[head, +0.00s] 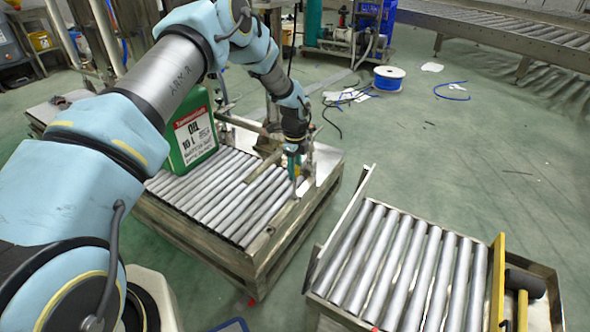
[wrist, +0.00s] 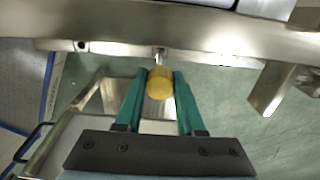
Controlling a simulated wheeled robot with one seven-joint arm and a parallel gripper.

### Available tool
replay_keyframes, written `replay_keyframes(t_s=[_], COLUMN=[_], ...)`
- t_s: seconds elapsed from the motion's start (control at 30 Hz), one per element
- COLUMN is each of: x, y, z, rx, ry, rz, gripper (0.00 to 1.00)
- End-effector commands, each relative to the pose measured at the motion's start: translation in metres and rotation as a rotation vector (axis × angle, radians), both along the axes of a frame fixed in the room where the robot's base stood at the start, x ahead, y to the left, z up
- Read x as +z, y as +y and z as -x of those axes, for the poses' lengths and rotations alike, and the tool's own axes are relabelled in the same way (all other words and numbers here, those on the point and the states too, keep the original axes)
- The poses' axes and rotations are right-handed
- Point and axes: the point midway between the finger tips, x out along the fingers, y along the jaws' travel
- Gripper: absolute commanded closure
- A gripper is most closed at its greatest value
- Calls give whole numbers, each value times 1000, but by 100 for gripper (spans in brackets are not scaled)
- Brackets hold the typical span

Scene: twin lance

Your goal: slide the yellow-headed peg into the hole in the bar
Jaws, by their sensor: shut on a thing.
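My gripper (wrist: 158,84) is shut on the yellow head of the peg (wrist: 160,82), with a green finger on each side. The peg's short metal shaft points away from the fingers to the metal bar (wrist: 215,32) that crosses the top of the wrist view. The shaft's far end meets the bar's near edge in the picture; I cannot tell whether it is inside a hole or only in front of it. A small dark hole (wrist: 82,45) shows farther left on the bar. In the head view my gripper (head: 294,172) is low at the right end of the roller table; the peg is too small to make out clearly.
The roller table (head: 262,258) carries a green oil canister (head: 193,135) left of my gripper. A second roller stand (head: 400,265) with a yellow bar (head: 497,275) is at front right. A metal bracket (wrist: 272,88) juts out right of the peg. Green floor lies between.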

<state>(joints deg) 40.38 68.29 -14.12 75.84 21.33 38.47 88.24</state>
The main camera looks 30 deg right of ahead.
Motion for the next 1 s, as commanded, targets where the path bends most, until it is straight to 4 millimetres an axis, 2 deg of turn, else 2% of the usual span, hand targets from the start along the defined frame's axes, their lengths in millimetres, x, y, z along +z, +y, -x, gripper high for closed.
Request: replay_keyframes(t_s=[1.0], x=[-25], y=[0], z=[0], rx=[0], ry=[0], rz=[1], gripper=[100])
